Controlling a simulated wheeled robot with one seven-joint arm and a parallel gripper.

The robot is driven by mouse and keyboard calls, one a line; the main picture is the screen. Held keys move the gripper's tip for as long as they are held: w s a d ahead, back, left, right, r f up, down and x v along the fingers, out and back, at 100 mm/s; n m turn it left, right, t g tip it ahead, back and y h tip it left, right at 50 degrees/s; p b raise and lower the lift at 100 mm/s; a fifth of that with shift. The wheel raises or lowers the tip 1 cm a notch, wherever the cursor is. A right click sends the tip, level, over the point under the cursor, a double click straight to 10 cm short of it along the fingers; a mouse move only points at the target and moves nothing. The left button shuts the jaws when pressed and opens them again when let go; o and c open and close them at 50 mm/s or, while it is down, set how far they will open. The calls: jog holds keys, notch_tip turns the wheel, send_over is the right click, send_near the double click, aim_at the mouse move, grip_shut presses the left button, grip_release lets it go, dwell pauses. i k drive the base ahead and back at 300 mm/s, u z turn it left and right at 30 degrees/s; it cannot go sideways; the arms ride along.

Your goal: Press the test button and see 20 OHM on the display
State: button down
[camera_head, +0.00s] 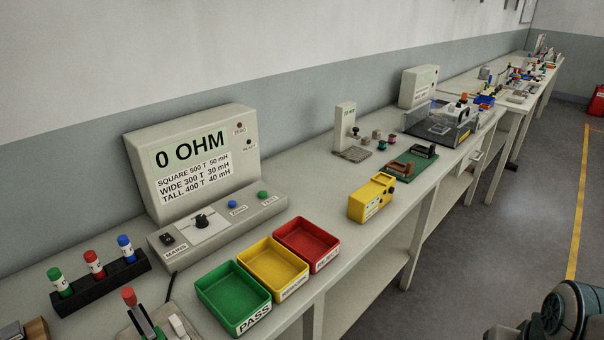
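The tester (140,160) is a grey upright box with a sloped control panel in front, on the left of the workbench. Its display (226,139) reads 0 OHM, above printed lines for square, wide and tall parts. A green button (262,194) is at the panel's right end; its small label seems to read TEST. A blue button (232,204) is left of it, with a label too small to read surely. My gripper is out of view; only part of my arm shows at bottom right.
Green (233,299), yellow (273,268) and red (306,244) trays stand in front of the tester. A black rack (100,283) holds colour-capped cylinders at left. A yellow device (370,198) stands farther right. The floor at right is mostly clear.

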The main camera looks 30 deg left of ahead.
aim_at(262, 194)
jog(key=u, duration=0.5)
jog(key=i, duration=0.8)
jog(key=u, duration=1.2)
jog(key=i, duration=0.25)
jog(key=u, duration=0.1)
